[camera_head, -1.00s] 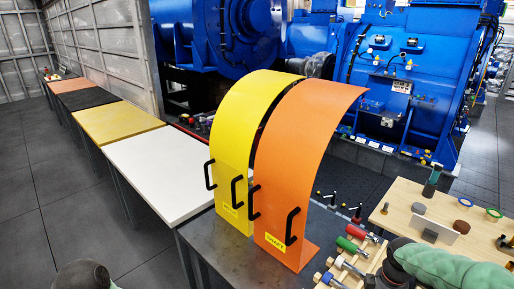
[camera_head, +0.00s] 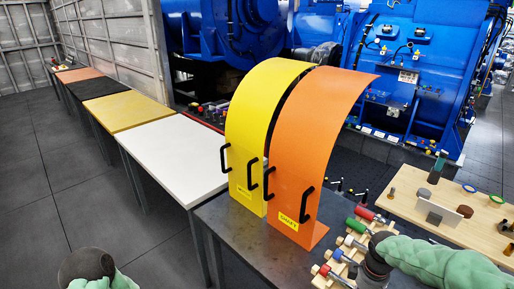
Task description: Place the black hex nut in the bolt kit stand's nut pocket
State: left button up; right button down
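I cannot make out the black hex nut or a nut pocket in the head view. A wooden rack (camera_head: 347,257) at the lower middle holds several bolt-like or tool-like pieces with red, green, blue and grey ends. I cannot tell whether it is the bolt kit stand. My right arm, green with a dark joint, comes in from the lower right and covers part of this rack. My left arm shows only as a dark rounded joint and green sleeve at the bottom left. The fingers of both grippers are out of view.
A yellow curved cover (camera_head: 245,165) and an orange curved cover (camera_head: 300,170) stand on the dark table (camera_head: 250,240). A light wooden board (camera_head: 425,222) at right bears an upright pale plate (camera_head: 436,213), a brown disc (camera_head: 465,211) and rings. The white table (camera_head: 175,160) is bare.

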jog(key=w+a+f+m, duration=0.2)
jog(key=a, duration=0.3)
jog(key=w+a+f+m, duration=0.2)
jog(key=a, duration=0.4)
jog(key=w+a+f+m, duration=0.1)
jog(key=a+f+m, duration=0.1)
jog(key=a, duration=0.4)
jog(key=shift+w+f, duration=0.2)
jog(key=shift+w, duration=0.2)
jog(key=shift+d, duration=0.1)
